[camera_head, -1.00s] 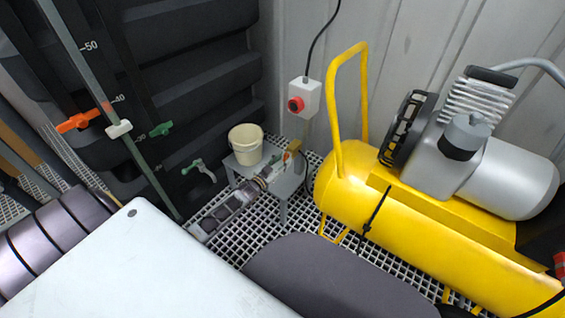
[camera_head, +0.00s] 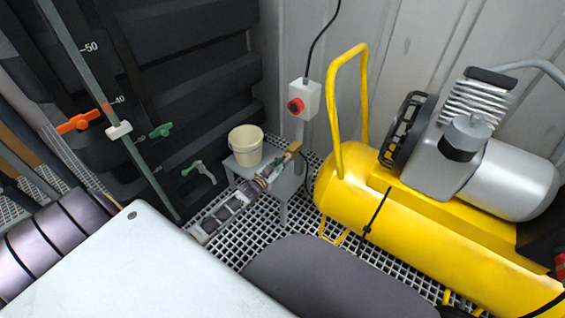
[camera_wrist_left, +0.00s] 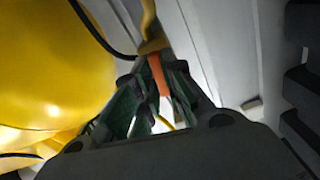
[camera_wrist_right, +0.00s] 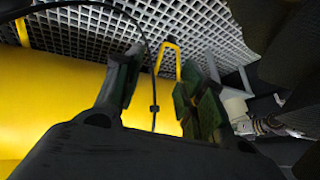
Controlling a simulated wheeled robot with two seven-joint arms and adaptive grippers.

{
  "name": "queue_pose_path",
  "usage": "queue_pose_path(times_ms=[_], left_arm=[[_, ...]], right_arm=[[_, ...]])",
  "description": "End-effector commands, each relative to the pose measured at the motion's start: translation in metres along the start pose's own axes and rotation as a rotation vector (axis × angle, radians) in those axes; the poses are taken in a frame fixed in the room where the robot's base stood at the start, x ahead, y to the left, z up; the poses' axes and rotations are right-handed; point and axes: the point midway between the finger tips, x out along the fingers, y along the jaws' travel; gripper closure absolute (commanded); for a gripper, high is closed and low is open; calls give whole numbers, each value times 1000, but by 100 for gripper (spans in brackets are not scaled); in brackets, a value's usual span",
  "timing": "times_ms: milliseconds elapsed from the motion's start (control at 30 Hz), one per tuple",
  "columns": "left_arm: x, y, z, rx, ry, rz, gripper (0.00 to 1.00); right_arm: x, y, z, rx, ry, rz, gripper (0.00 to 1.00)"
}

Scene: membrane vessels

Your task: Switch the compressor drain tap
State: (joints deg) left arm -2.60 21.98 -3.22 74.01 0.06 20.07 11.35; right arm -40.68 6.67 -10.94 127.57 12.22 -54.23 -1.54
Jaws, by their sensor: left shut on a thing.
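The drain tap has an orange lever (camera_wrist_left: 158,76) and a brass body (camera_wrist_left: 152,46) in the left wrist view. In the head view its brass-coloured part (camera_head: 293,147) shows small beside the grey stand. My left gripper (camera_wrist_left: 157,95) has its fingertips on either side of the orange lever and is shut on it. It also shows in the head view (camera_head: 277,169), just below and left of the brass part. My right gripper (camera_wrist_right: 160,95) is open and empty in its wrist view, with the yellow compressor tank (camera_wrist_right: 65,95) beyond its fingers. It is outside the head view.
The yellow compressor (camera_head: 430,225) stands on the grating at right. A cream bucket (camera_head: 245,146) sits on the grey stand (camera_head: 284,186) beside my left forearm. A red-knobbed switch box (camera_head: 305,100) is on the wall. Green and orange valves are at left.

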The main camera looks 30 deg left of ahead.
Motion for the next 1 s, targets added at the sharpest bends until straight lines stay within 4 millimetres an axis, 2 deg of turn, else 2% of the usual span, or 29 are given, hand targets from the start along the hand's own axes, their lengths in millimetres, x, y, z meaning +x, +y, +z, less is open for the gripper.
queue_pose_path(times_ms=[267,467,800,1000], left_arm=[[0,0,-1,71,1,0,100],[0,0,-1,190,-1,-1,100],[0,0,-1,491,0,-1,100],[0,0,0,682,0,-1,100]], right_arm=[[-5,-1,-2,-1,-12,4,60],[-16,-2,-7,-13,-37,13,60],[-36,-2,-24,-38,-59,31,60],[-40,-1,-23,-46,-78,39,60]])
